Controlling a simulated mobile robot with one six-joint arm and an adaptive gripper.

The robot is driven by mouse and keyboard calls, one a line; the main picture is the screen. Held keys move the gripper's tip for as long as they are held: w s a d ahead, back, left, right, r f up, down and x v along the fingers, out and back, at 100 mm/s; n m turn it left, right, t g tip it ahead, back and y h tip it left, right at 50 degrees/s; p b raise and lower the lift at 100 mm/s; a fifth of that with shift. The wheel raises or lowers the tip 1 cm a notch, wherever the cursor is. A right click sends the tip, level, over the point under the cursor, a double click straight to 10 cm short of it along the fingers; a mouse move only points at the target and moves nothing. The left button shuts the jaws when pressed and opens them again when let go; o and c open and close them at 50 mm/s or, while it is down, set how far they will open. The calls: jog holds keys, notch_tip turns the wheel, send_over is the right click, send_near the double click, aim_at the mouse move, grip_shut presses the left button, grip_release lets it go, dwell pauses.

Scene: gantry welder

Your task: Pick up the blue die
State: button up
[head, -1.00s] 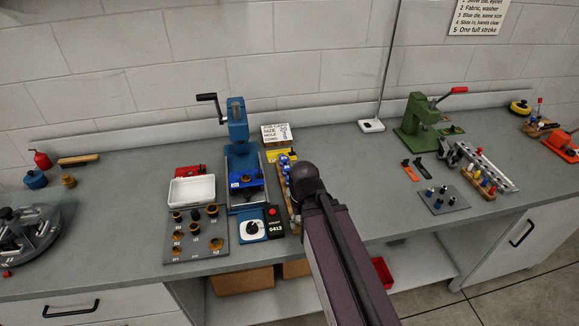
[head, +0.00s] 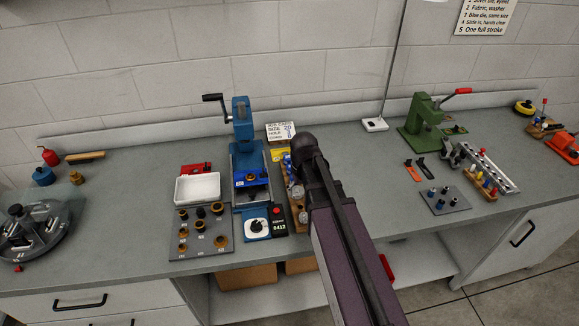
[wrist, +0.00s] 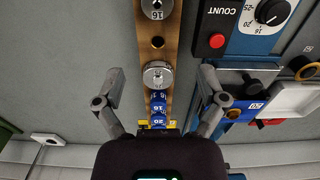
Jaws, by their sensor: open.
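Blue dies (wrist: 158,108) stand in a row on a narrow wooden rack (wrist: 172,42); one is marked 16. Silver dies (wrist: 158,74) stand in the same row, one of them between my fingertips in the picture. My gripper (wrist: 160,84) is open, a finger on each side of the row, with nothing held. The gripper body hides the lower part of the wrist view. In the head view the rack (head: 303,217) is right of the blue press, partly hidden by my arm, and a blue die (head: 287,160) shows near its far end. My fingers are hidden there.
The blue press (head: 243,130) stands left of the rack, with a counter box (head: 278,222) in front. A white tray (head: 198,188) and a grey die plate (head: 190,249) lie further left.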

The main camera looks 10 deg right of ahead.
notch_tip(320, 180, up, 6)
jog(key=n+p, duration=0.1)
jog(key=p, duration=0.4)
send_over(290, 166)
jog(key=shift+s, duration=0.15)
jog(key=shift+f, duration=0.15)
notch_tip(290, 166, down, 8)
jog(key=b, duration=0.8)
jog(key=shift+f+b, duration=0.2)
jog(key=shift+b, duration=0.1)
jog(key=shift+d+f, duration=0.1)
jog(key=shift+f, duration=0.05)
jog(key=shift+f+b, duration=2.45)
jog(key=shift+b, duration=0.15)
grip_shut()
